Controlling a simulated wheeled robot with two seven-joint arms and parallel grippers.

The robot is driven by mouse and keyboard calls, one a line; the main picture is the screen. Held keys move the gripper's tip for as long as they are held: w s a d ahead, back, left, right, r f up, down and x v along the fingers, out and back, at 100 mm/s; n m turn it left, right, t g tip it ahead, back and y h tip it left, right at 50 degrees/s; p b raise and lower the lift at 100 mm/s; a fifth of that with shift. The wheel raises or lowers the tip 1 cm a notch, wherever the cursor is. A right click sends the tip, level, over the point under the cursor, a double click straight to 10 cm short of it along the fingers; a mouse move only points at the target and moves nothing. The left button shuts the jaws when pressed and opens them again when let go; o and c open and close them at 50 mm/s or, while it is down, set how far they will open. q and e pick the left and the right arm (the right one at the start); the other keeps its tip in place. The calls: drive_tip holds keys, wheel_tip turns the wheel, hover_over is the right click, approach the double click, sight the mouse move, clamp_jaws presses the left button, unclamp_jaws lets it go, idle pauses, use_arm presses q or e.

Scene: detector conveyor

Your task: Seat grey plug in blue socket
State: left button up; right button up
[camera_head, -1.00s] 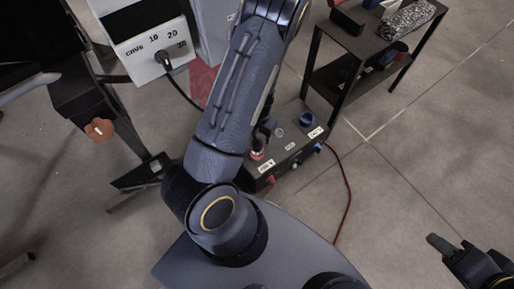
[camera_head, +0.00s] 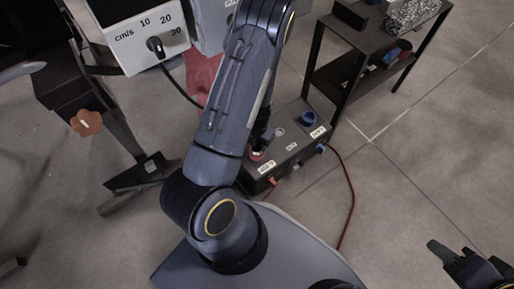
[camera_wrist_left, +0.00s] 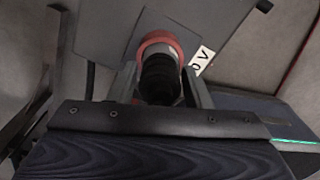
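The black socket box (camera_head: 291,150) stands on the floor in the middle of the head view. Its blue socket (camera_head: 308,118) is at the right end and looks empty. A red-ringed socket (camera_head: 257,154) is at the left end. My left gripper (camera_head: 262,136) is over that red end, mostly hidden by my arm. In the left wrist view a dark, ribbed plug (camera_wrist_left: 160,78) with a light grey end stands within the red ring (camera_wrist_left: 158,41). The left fingers flank it closely and appear shut on it. My right gripper (camera_head: 452,246) is open and empty at the lower right.
A grey socket (camera_head: 279,131) lies between the red and blue ones. A red cable (camera_head: 350,190) runs from the box across the floor. A black shelf table (camera_head: 352,42) stands behind right. A speed-dial panel (camera_head: 152,42) is at the upper left. The floor at right is clear.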

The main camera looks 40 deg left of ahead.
use_arm(q)
drive_tip(key=c, duration=0.6)
drive_tip(key=shift+c, duration=0.2)
drive_tip(key=shift+r, duration=0.15)
